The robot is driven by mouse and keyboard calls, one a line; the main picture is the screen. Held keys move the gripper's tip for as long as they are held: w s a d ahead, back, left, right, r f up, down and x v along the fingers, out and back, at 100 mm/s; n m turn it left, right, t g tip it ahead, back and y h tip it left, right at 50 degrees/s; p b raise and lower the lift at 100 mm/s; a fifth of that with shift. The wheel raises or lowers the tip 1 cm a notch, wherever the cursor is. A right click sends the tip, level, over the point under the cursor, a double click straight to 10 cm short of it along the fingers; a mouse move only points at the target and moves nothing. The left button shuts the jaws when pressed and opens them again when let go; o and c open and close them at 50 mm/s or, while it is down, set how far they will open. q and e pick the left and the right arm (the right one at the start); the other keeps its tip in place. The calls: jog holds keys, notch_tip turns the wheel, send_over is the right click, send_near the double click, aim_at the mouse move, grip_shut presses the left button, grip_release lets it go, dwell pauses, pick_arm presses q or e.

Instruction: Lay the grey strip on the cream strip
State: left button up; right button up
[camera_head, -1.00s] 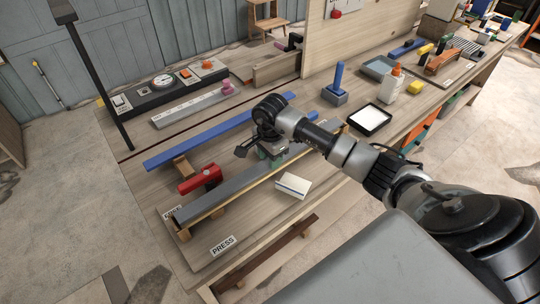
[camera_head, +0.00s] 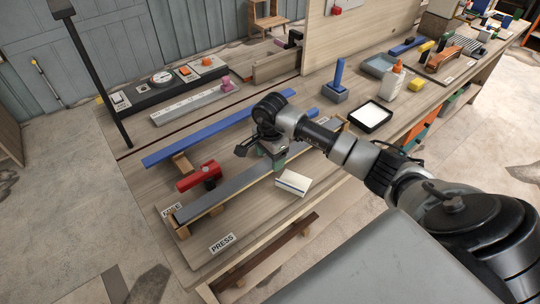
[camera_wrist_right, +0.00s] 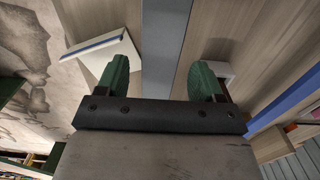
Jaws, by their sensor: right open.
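The long grey strip (camera_head: 232,187) lies lengthwise along the cream strip (camera_head: 205,210), whose pale edge shows below it along the near side. From this angle I cannot tell whether they touch along the whole length. My right gripper (camera_head: 273,162) is over the strips' middle, its arm hiding part of the far half. In the right wrist view the green fingers (camera_wrist_right: 159,72) are spread wide, one on each side of the grey strip (camera_wrist_right: 166,45), with clear gaps. My left gripper is not in view.
A red clamp (camera_head: 200,176) stands left of the strips, beside a long blue bar (camera_head: 215,132). A white-topped block (camera_head: 293,182) lies close on the near side. A black tray (camera_head: 371,116) and a white bottle (camera_head: 392,82) stand to the right. The board around the PRESS label is clear.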

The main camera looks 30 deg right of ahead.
aim_at(270, 162)
jog(key=shift+r+p, duration=0.35)
jog(key=shift+r, duration=0.15)
notch_tip(270, 162, up, 12)
jog(key=b, duration=0.3)
